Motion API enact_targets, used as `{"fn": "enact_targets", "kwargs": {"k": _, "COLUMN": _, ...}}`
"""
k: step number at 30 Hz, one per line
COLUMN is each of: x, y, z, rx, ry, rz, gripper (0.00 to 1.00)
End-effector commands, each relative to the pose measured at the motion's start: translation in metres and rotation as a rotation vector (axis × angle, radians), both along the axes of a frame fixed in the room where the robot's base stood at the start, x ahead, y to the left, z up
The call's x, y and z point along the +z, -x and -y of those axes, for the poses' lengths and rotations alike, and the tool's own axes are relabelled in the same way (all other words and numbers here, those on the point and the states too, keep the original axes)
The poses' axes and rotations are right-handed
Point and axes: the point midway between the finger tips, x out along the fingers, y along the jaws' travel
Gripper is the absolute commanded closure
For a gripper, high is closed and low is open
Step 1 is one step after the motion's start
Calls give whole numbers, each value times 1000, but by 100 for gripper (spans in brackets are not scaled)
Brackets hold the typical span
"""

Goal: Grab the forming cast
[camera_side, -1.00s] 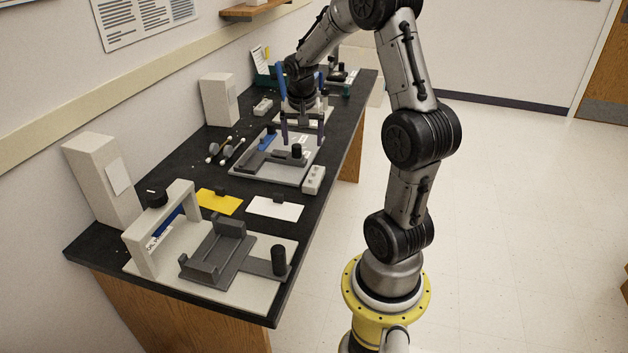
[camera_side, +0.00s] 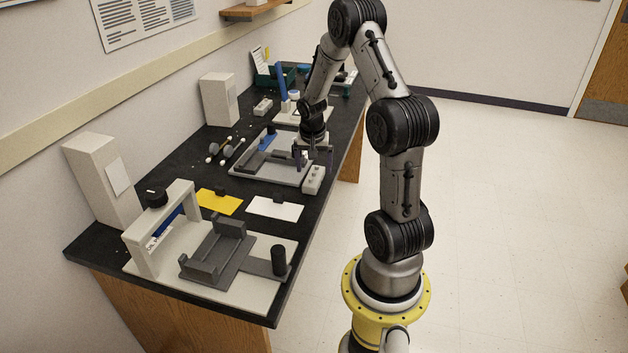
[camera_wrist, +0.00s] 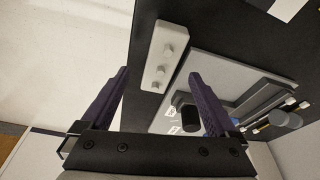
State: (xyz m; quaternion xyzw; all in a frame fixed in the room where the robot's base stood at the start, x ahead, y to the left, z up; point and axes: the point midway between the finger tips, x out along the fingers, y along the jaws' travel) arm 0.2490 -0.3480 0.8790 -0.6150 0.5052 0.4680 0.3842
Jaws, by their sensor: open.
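No part is labelled as the forming cast, so I cannot tell for certain which it is. A small pale block with several round studs (camera_side: 313,179) lies on the black bench beside the right edge of the grey fixture plate (camera_side: 250,174). It also shows in the wrist view (camera_wrist: 165,55), beyond and between my fingertips. My gripper (camera_side: 315,160) is open and empty above the plate's right side, near the block. In the wrist view its two purple fingers (camera_wrist: 158,76) are spread wide. A black knob (camera_wrist: 187,112) on the plate is close to the right finger.
A nearer pale station (camera_side: 268,290) holds a grey cradle (camera_side: 217,250) and an arch. Yellow (camera_side: 219,203) and white (camera_side: 275,208) cards lie between the stations. A blue post (camera_side: 282,86) stands farther back. Rods and balls lie left of the plate. Open floor lies right.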

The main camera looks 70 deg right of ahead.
Motion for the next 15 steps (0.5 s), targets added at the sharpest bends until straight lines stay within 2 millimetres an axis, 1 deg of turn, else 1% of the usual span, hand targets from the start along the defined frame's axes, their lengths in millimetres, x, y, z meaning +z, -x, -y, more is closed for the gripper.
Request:
{"fn": "enact_targets", "kwargs": {"k": 1, "x": -9, "y": -1, "z": 4, "rx": 0, "ry": -3, "rz": -3, "gripper": 6}}
{"fn": "enact_targets", "kwargs": {"k": 3, "x": -18, "y": -2, "z": 7, "rx": -1, "ry": -3, "rz": -2, "gripper": 6}}
{"fn": "enact_targets", "kwargs": {"k": 6, "x": -28, "y": -3, "z": 10, "rx": 1, "ry": -1, "rz": 0, "gripper": 6}}
{"fn": "enact_targets", "kwargs": {"k": 9, "x": -32, "y": -3, "z": 11, "rx": 1, "ry": 0, "rz": 0, "gripper": 6}}
{"fn": "enact_targets", "kwargs": {"k": 15, "x": -32, "y": -3, "z": 11, "rx": 0, "ry": 1, "rz": 1, "gripper": 6}}
